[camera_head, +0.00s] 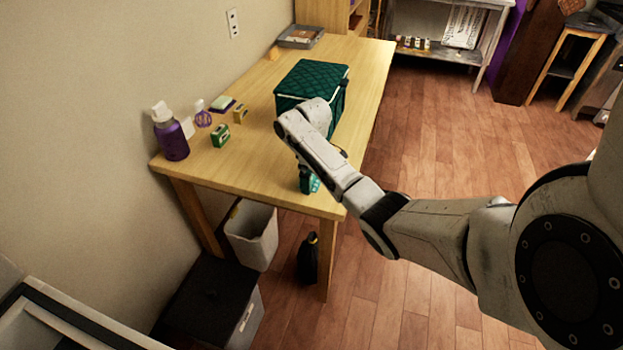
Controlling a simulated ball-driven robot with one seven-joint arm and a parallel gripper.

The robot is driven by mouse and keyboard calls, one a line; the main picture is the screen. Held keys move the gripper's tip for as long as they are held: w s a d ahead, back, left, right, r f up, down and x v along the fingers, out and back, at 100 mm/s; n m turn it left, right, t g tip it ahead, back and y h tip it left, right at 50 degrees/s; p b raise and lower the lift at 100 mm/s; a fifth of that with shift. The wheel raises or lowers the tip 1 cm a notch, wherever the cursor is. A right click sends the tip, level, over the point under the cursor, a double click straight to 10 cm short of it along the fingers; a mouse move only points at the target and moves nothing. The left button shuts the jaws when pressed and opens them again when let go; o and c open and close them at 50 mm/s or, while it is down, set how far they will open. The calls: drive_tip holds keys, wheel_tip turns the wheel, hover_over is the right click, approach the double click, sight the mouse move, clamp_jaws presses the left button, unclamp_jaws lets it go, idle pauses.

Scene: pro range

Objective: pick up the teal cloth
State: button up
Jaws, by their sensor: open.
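A small teal thing (313,185), which looks like the teal cloth, shows near the table's front right corner. My forearm covers part of it, so its full shape is hidden. My arm reaches in from the right, over the table, with its wrist bent beside the larger dark green quilted box (312,78). My gripper's fingers are hidden behind the forearm and wrist. I cannot tell how far they are from the teal thing or whether they touch it.
The wooden table (250,178) stands against the left wall. It holds a purple bottle (172,140), a small green box (220,136), a yellow box (240,114) and a grey tray (301,36). A white bin (252,235) stands below.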

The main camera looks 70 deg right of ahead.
drive_tip(key=shift+c, duration=0.3)
drive_tip(key=c, duration=0.8)
drive_tip(key=shift+r, duration=0.5)
wheel_tip(320, 180, up, 2)
drive_tip(key=shift+r, duration=0.15)
drive_tip(key=shift+s+a+r+p, duration=0.85)
drive_tip(key=shift+s+r+p, duration=0.85)
drive_tip(key=shift+s, duration=0.5)
drive_tip(key=shift+s+a+r+p, duration=0.9)
drive_tip(key=shift+s+r+p, duration=0.6)
drive_tip(key=shift+s+p, duration=0.5)
drive_tip(key=shift+s+a+r+p, duration=0.85)
drive_tip(key=shift+s+r+p, duration=0.75)
drive_tip(key=shift+s, duration=0.75)
